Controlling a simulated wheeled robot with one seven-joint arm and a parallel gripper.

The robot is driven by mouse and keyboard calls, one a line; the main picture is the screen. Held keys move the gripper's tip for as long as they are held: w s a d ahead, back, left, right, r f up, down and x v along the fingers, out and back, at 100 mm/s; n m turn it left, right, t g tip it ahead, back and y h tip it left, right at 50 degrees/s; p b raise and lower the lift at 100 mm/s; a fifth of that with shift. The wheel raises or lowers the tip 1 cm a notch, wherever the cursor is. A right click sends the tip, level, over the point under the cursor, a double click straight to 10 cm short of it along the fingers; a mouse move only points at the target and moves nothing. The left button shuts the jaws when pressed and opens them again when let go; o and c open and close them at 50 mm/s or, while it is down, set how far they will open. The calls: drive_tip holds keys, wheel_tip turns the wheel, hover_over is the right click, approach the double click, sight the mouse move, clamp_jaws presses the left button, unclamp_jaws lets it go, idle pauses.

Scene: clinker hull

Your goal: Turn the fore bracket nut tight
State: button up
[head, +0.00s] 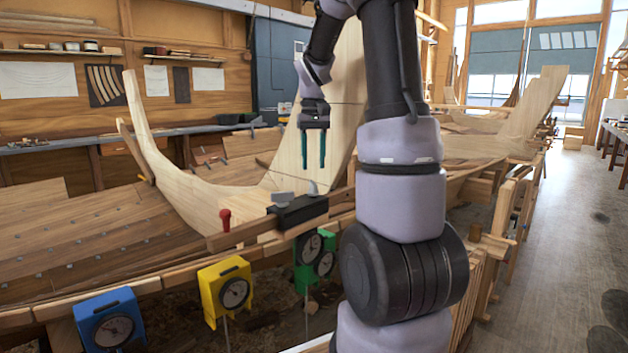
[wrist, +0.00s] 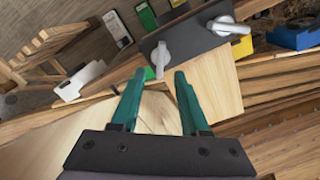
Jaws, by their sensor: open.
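A dark bracket plate (head: 300,212) lies by the hull's edge and carries two grey wing nuts. One wing nut (head: 312,187) is at its right end in the head view, the other (head: 282,199) towards its left. I cannot tell which is the fore one. In the wrist view the same bracket (wrist: 190,40) shows the near nut (wrist: 160,56) just beyond my fingertips and the other nut (wrist: 229,27) further right. My gripper (head: 313,166) hangs open, fingers down, above the right-hand nut. Its green fingers (wrist: 160,80) are empty and apart from both nuts.
Blue (head: 108,322), yellow (head: 228,288) and green (head: 308,258) dial gauges stand along the hull's edge. A red knob (head: 225,217) sits on a wooden bar left of the bracket. A tall pale timber (head: 345,110) rises behind my gripper. Open floor (head: 570,250) lies right.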

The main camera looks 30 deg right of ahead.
sight(313, 182)
wheel_tip(313, 182, down, 6)
drive_tip(key=shift+r, duration=0.15)
clamp_jaws()
